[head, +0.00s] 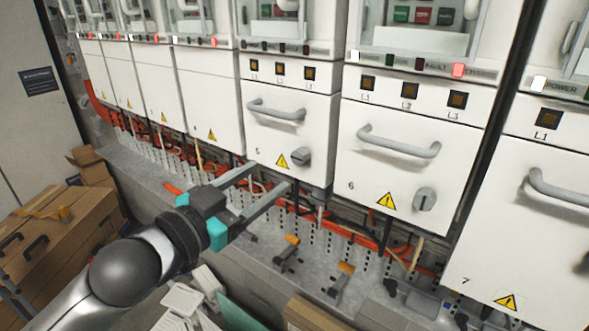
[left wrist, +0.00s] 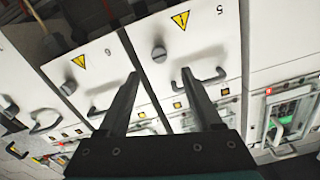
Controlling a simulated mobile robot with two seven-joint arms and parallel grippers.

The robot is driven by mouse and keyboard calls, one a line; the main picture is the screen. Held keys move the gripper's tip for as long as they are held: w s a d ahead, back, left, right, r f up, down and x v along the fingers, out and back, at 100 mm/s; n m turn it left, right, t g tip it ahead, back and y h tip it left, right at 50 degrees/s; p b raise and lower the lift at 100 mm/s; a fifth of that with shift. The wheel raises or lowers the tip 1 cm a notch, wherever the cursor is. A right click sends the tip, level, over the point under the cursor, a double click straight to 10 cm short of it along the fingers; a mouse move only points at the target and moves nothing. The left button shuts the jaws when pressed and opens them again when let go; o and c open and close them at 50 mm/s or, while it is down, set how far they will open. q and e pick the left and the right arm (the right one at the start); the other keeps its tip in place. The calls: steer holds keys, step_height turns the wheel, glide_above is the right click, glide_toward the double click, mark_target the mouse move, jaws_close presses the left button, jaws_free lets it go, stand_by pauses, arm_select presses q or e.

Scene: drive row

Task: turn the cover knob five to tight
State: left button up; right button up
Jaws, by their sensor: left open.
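Cover five (head: 285,125) is a white panel with a grey handle, a yellow warning triangle and the number 5 at its lower left. Its grey cover knob (head: 301,157) sits at the lower right; its exact angle is hard to read. My left gripper (head: 269,177) is open and empty, its two fingers pointing toward the lower part of cover five, left of and below the knob. In the left wrist view, which is upside down, the knob (left wrist: 159,53) shows beyond and between the open fingers (left wrist: 158,88), apart from both.
Cover six (head: 400,160), with its own knob (head: 425,199) and handle, is to the right; cover seven (head: 530,230) is farther right. Orange cables (head: 350,236) run below the covers. Cardboard boxes (head: 60,235) stand at the left.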

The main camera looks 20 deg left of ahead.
mark_target(297, 158)
arm_select(q)
steer(key=b+x, duration=0.4)
steer(key=x, duration=0.4)
steer(key=shift+w+d, duration=0.25)
steer(key=shift+w, duration=0.25)
jaws_close()
stand_by(0.6)
